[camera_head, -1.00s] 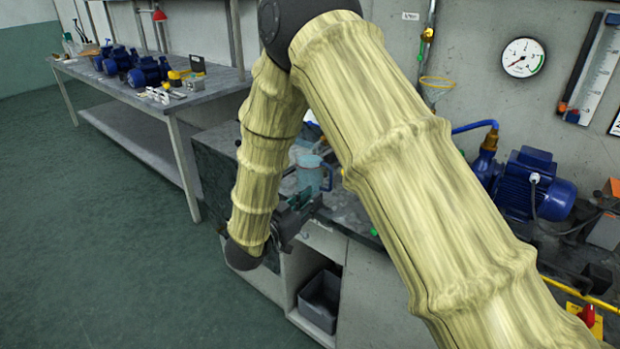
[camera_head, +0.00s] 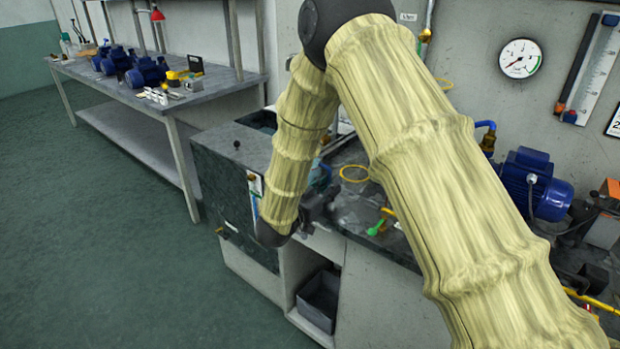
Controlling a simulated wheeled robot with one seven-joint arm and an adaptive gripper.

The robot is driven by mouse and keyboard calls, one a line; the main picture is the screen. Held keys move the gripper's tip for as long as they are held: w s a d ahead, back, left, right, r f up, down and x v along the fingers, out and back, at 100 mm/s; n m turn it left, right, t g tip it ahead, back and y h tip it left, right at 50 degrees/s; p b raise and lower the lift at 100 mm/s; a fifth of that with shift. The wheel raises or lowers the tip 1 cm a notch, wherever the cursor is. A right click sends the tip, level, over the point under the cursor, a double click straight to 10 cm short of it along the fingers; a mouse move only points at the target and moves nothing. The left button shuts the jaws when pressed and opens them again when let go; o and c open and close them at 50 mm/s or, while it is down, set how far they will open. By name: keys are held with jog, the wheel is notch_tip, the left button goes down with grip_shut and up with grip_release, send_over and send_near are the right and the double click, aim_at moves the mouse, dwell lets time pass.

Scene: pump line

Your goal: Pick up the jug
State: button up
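The jug (camera_head: 319,178) is a pale blue, see-through vessel with a blue handle on the bench top. It shows just right of my forearm, which hides much of it. My gripper (camera_head: 314,209) is a dark shape at the end of my arm, low in front of the jug near the bench's front edge. My forearm covers part of it and its fingers are too small and dark to read. I cannot tell whether it touches the jug.
The bench (camera_head: 345,215) also bears a yellow ring (camera_head: 353,173) and a green item (camera_head: 377,228) right of the jug. A blue pump (camera_head: 535,183) stands further right. A grey bin (camera_head: 319,300) sits in the shelf below. The floor at left is clear.

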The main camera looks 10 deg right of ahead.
grip_shut()
jog(key=shift+r, duration=0.1)
